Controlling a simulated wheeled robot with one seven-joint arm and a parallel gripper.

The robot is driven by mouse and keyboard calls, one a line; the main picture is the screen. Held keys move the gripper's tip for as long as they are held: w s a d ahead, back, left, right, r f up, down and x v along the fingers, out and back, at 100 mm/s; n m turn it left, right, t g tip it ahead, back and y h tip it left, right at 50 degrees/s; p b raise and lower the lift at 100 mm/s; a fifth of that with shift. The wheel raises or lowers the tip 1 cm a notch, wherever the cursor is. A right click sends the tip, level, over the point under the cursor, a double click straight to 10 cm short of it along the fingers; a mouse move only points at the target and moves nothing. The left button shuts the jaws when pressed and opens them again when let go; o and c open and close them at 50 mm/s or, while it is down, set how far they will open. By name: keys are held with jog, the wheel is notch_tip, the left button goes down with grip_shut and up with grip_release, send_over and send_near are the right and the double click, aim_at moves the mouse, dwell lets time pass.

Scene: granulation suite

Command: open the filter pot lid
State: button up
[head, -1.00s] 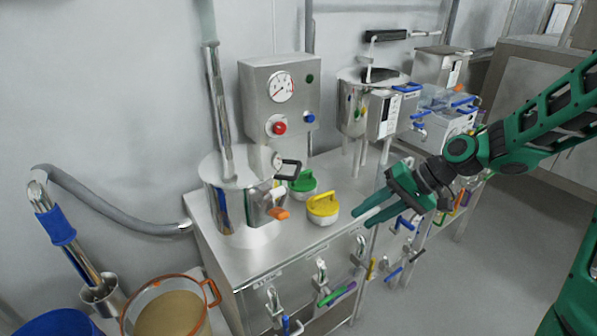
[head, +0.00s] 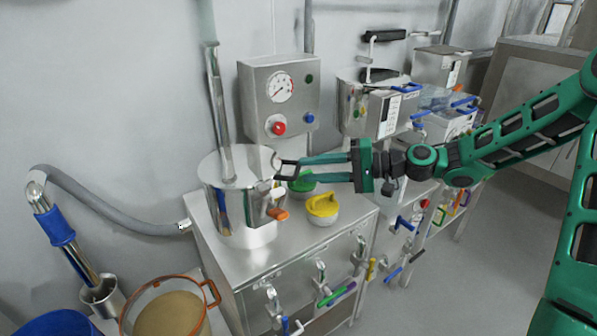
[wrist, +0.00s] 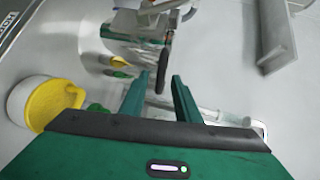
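A round steel pot (head: 235,205) stands at the left of the steel bench, with a flat lid (head: 225,165) on top that looks closed. A black loop handle (head: 287,169) sticks out from its right side near the rim. My gripper (head: 301,171) has come in from the right with its fingers level, its tips at the handle. In the wrist view the dark handle (wrist: 162,76) shows just ahead of and between the two separated green fingers. I cannot tell whether either finger touches it. An orange-tipped latch (head: 277,214) sits lower on the pot's side.
A yellow-lidded pot (head: 322,209) and a green-lidded pot (head: 302,183) stand on the bench close under my gripper. A steel control box (head: 280,100) with a gauge is behind. Valves with coloured handles line the bench front. A rimmed bowl (head: 170,308) is at lower left.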

aim_at(298, 168)
jog(key=shift+x, duration=2.15)
grip_shut()
